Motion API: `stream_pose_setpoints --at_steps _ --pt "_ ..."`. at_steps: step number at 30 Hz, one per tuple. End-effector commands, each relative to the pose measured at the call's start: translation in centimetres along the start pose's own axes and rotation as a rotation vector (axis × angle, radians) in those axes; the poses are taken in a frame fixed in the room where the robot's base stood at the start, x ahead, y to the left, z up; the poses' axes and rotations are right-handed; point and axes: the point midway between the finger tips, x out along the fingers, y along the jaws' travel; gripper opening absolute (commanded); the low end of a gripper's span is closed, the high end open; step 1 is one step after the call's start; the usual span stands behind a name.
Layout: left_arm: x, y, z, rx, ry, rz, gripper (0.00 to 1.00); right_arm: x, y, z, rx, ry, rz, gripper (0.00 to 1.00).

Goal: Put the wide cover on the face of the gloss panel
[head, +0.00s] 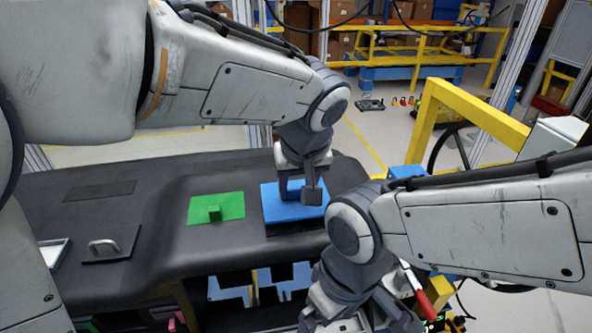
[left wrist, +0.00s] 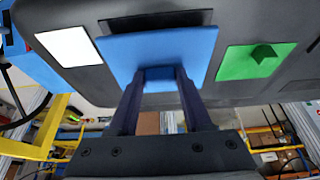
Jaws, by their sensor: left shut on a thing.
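My left gripper (head: 301,190) is shut on the knob of a blue cover (head: 275,208), a flat plate that I take for the wide cover. In the left wrist view the blue cover (left wrist: 165,48) lies beyond the fingers (left wrist: 160,74), over part of a dark rectangular patch (left wrist: 150,20) of the dashboard. A white panel (left wrist: 68,47), perhaps the gloss panel, is beside the blue cover in that view. That panel is not visible in the head view, where my right arm covers the area. My right gripper (head: 345,318) is low at the bottom edge, its fingertips unclear.
A green plate with a knob (head: 216,208) lies on the black dashboard (head: 160,240), left of the blue cover. A dark plate with a grey handle (head: 104,248) and a white-edged tray (head: 53,252) are further left. A yellow frame (head: 470,105) stands behind on the right.

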Motion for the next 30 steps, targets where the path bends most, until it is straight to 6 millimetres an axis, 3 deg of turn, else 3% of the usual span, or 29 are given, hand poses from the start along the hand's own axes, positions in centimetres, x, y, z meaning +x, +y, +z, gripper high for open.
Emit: stream_pose_setpoints --at_steps 4,16,17,18,30 --pt "1.4 0.0 0.6 0.001 -0.001 0.0 0.0 -0.6 0.0 0.0 -0.001 0.0 0.0 1.0" --pt "2.0 0.0 0.8 -0.001 0.001 0.001 0.0 0.0 0.0 0.0 -0.001 0.0 0.0 1.0" --pt "1.9 0.0 0.8 -0.001 0.001 0.001 0.6 -0.2 0.0 0.0 -0.001 0.0 0.0 1.0" --pt "1.8 0.0 0.8 -0.001 0.001 0.001 0.76 -0.2 0.0 0.0 -0.001 0.0 0.0 1.0" --pt "1.4 0.0 0.6 -0.001 0.0 0.0 0.79 -0.7 -0.1 0.0 -0.001 0.0 0.0 1.0"
